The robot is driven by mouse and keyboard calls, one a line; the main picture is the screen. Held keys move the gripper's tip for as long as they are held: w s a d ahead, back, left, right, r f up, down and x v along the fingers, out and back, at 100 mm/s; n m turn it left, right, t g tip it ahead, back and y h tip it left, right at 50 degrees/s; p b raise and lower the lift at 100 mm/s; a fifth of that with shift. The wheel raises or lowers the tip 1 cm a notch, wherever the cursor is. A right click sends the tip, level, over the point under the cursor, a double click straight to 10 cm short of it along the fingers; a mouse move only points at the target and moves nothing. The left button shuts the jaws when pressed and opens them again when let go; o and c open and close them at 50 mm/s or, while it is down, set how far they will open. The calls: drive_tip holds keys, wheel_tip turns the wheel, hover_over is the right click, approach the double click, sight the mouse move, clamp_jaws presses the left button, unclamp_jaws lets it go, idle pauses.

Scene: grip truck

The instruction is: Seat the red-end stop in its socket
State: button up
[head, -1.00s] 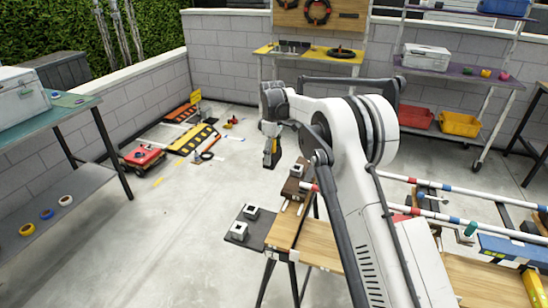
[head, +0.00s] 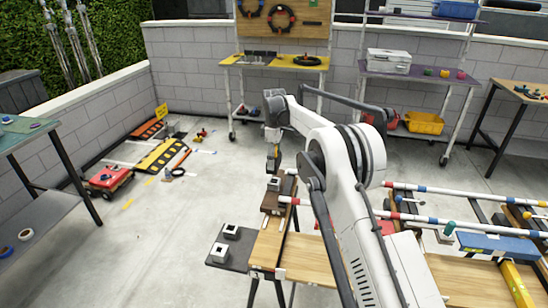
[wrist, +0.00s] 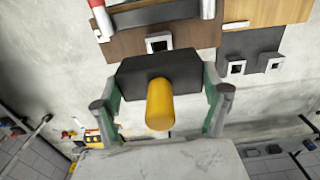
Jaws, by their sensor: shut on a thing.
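My gripper (wrist: 166,88) is shut on a dark block (wrist: 137,76) with a yellow round knob (wrist: 160,103), which I take to be the red-end stop. A white square socket (wrist: 159,43) with a dark hole sits on a brown block (head: 274,203), just beyond the held stop in the wrist view. The stop looks apart from the socket; its underside is hidden. A white pipe with a red band (wrist: 96,3) lies beside the socket.
A dark plate (head: 222,262) left of the bench carries two more white sockets (head: 231,231). The wooden bench top (head: 306,258) is partly covered by my arm. A red cart (head: 107,180) and yellow-black ramp (head: 163,156) stand on the floor.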

drive_tip(key=shift+f+b, duration=1.25)
drive_tip(key=shift+f, duration=1.85)
drive_tip(key=o, duration=1)
drive_tip(key=shift+o, duration=0.2)
wheel_tip(320, 180, up, 12)
